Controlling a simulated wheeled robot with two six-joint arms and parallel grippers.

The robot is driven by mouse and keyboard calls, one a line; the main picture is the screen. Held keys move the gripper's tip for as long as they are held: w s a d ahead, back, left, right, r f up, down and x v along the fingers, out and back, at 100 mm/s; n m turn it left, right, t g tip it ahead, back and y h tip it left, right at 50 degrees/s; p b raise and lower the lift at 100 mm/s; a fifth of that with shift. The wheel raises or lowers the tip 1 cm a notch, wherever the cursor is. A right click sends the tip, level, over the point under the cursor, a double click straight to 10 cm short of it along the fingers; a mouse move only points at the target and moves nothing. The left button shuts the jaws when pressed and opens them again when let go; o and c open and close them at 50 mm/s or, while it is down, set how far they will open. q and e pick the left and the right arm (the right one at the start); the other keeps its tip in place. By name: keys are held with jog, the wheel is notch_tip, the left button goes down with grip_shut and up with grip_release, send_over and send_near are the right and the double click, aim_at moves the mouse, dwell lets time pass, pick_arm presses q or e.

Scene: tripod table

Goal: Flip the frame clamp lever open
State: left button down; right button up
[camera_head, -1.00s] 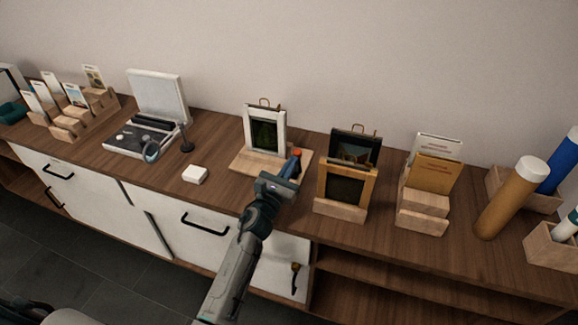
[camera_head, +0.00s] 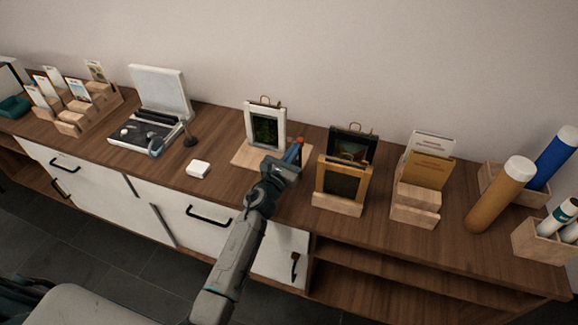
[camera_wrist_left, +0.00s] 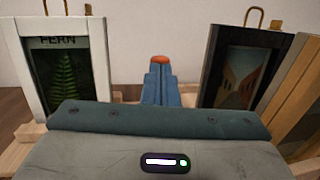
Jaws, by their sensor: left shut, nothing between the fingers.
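A white frame (camera_head: 283,128) with a fern picture stands on a light wooden board (camera_head: 242,157); it shows at left in the wrist view (camera_wrist_left: 20,65). A thin brass loop (camera_head: 264,99) and a small brown tab (camera_head: 281,105) stand at its top. I cannot tell which part is the clamp lever; it may be hidden behind my gripper. My left gripper (camera_head: 299,145) is shut and empty, its blue fingers and orange tip just right of the white frame. In the wrist view the fingers (camera_wrist_left: 160,70) point between the white frame and a black frame (camera_wrist_left: 238,65).
The black frame (camera_head: 372,146) and a golden frame (camera_head: 321,178) stand close on the right. A card holder (camera_head: 414,213) and brown tube (camera_head: 498,196) are farther right. The counter between box and board is clear.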

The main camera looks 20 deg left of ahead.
pick_arm(q)
jog(key=shift+w+r, duration=0.25)
jog(key=shift+w, duration=0.35)
jog(key=shift+w+r, duration=0.25)
jog(key=shift+w, duration=0.3)
jog(key=shift+w+r, duration=0.1)
jog(key=shift+r, duration=0.15)
jog(key=shift+a, duration=0.1)
